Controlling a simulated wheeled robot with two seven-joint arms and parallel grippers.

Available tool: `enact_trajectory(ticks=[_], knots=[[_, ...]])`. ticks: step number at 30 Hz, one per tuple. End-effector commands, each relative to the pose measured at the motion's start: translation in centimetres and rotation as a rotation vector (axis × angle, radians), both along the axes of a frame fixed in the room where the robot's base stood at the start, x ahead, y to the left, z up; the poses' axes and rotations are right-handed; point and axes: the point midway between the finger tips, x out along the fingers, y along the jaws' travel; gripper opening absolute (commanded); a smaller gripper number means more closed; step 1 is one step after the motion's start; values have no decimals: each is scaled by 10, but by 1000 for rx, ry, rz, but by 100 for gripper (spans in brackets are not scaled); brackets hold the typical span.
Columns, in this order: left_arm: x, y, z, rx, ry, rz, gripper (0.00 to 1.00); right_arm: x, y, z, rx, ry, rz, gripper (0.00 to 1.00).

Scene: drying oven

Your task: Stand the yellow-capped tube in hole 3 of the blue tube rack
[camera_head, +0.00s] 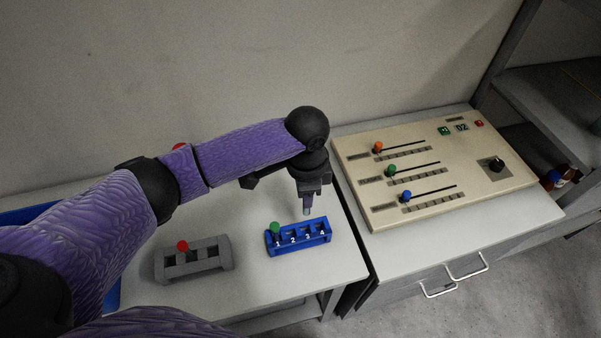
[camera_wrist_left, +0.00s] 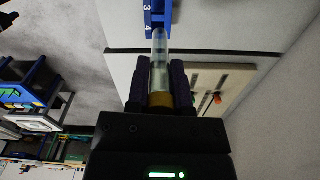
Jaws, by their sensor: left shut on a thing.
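My left gripper (camera_head: 308,192) is shut on the yellow-capped tube (camera_head: 306,209) and holds it roughly upright, cap up, above the back edge of the blue tube rack (camera_head: 300,243). In the left wrist view the yellow cap (camera_wrist_left: 160,100) is between the fingers (camera_wrist_left: 160,86) and the clear tube (camera_wrist_left: 159,62) points toward the rack (camera_wrist_left: 153,22), near its 3 and 4 marks. The rack is numbered 1 to 4. A green-capped tube (camera_head: 274,229) stands in hole 1; holes 2, 3 and 4 look empty. My right gripper is not in view.
A grey rack (camera_head: 208,262) with a red-capped tube (camera_head: 183,246) stands to the left. A beige control panel (camera_head: 430,170) with sliders is at the right. The table (camera_head: 270,295) is clear in front of the racks.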

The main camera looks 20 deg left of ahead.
Motion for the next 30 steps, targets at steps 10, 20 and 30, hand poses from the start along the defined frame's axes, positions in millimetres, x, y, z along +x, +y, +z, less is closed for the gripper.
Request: enact_trajectory(ticks=[10,20,30], knots=[[-3,-2,-5,13,5,-143,0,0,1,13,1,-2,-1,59],[-3,-2,-21,14,8,-121,0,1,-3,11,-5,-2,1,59],[-3,-2,-59,13,7,-122,0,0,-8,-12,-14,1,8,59]])
